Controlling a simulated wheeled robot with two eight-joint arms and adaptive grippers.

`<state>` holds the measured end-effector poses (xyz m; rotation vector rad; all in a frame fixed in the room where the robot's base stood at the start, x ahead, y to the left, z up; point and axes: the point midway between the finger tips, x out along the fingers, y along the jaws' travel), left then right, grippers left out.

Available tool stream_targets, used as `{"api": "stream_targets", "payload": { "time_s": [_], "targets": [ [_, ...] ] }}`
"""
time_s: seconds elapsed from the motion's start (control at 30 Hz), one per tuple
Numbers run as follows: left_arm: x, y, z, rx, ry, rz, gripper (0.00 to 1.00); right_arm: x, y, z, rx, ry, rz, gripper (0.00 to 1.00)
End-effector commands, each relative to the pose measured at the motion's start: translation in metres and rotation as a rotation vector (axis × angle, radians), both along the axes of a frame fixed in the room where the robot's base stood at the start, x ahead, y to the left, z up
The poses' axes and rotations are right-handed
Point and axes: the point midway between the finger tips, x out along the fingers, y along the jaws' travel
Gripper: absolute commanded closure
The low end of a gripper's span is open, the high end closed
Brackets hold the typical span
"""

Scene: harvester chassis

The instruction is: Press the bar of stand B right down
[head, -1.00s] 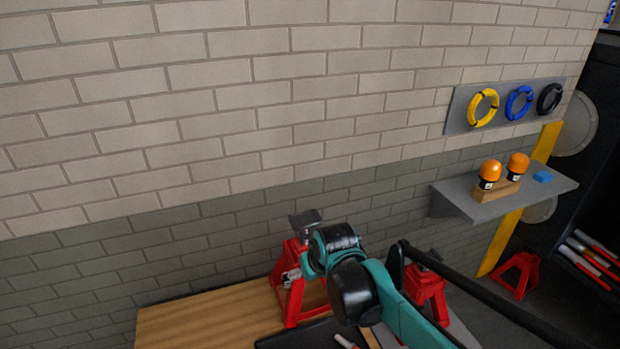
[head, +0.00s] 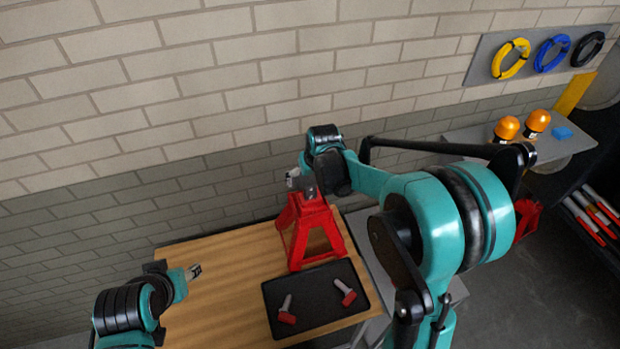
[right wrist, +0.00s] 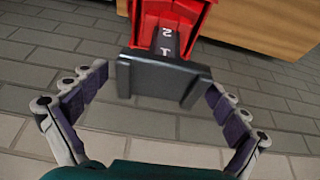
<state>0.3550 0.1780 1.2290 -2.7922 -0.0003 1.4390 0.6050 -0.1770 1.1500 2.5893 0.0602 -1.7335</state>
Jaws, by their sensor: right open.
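A red jack stand (head: 308,232) stands on the wooden bench, behind the black tray; no letter B is legible on it. My right gripper (head: 294,179) is at the top of this stand, its wrist partly hiding the head. In the right wrist view, a red stand (right wrist: 185,18) has a dark post with pale marks and a wide dark grey saddle (right wrist: 160,82). The saddle lies between the spread fingers of the open right gripper (right wrist: 158,92), with gaps visible at both sides. My left gripper (head: 194,271) is over the bench's left part; its jaw opening is unclear.
A black tray (head: 284,325) holds two red-and-grey pins at the front of the wooden bench (head: 225,252). Another red stand (head: 527,221) is partly hidden behind my right arm. A grey shelf (head: 465,142) with orange lamps is on the wall. The bench's left part is mostly clear.

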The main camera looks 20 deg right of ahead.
Motion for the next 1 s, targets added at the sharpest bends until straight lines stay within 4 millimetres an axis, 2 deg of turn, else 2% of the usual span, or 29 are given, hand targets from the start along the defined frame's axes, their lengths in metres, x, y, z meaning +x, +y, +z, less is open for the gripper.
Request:
{"api": "stream_targets", "payload": {
  "time_s": [0.1,0.37,0.63,0.77,1.0],
  "targets": [
    [0.000,0.000,-0.001,0.000,0.000,0.000,0.56,0.003,0.000,-0.007,0.000,0.000,0.000,0.02],
    [0.000,0.000,0.000,0.000,0.000,0.000,0.56,0.003,0.000,-0.007,0.000,0.000,0.000,0.02],
    [0.000,0.000,0.000,0.000,0.000,0.000,0.56,0.003,0.000,-0.007,0.000,0.000,0.000,0.73],
    [0.000,0.000,-0.003,0.000,0.000,0.000,0.56,0.003,0.000,-0.011,0.000,0.000,0.000,0.76],
    [0.000,0.000,-0.031,0.000,0.000,0.000,0.56,0.003,0.000,-0.045,0.000,0.000,0.000,0.76]
  ]
}}
